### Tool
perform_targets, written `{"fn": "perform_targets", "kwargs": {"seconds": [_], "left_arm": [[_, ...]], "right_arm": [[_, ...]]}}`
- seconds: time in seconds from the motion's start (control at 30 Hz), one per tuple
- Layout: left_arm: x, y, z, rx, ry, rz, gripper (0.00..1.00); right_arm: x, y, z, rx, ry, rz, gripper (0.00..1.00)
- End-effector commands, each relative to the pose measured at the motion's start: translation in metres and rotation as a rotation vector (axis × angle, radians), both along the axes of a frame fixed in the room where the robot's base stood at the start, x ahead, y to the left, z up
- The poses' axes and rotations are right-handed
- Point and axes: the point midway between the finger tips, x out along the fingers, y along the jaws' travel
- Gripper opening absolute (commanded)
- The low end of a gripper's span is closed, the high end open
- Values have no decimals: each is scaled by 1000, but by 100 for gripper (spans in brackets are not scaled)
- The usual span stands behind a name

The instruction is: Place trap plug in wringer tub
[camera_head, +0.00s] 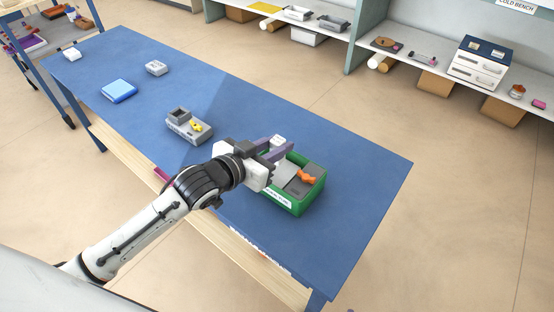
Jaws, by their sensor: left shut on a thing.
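My left gripper (278,149) reaches in from the left, over the far left side of a green box. Its purple-grey fingers are shut on a small white piece (277,140), which I take for the trap plug; the fingers hide part of it. The green box (311,198) has a white label, grey parts inside and an orange piece (306,177). A grey tray-like tub (187,133) with a raised square compartment and a small yellow piece (196,127) stands farther left on the table. I cannot tell which of these two is the wringer tub. My right gripper is not in view.
The blue table (360,180) has free room to the right of the green box and behind it. Loaded shelves (415,60) stand beyond the table.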

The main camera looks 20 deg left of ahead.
Motion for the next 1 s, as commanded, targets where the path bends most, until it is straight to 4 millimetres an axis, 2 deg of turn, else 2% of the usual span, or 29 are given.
{"fn": "perform_targets", "kwargs": {"seconds": [0.33,0.7,0.73,0.8,0.83,1.0], "left_arm": [[-1,0,-40,-1,1,0,1],[0,0,-43,0,0,0,1],[0,0,-43,0,0,0,26],[0,0,-43,0,0,0,38],[0,0,-43,0,0,0,42],[0,0,-43,0,0,0,42]], "right_arm": [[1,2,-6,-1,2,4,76],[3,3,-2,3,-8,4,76],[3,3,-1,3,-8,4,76],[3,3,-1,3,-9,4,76],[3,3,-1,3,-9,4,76],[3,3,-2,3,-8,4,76]]}}
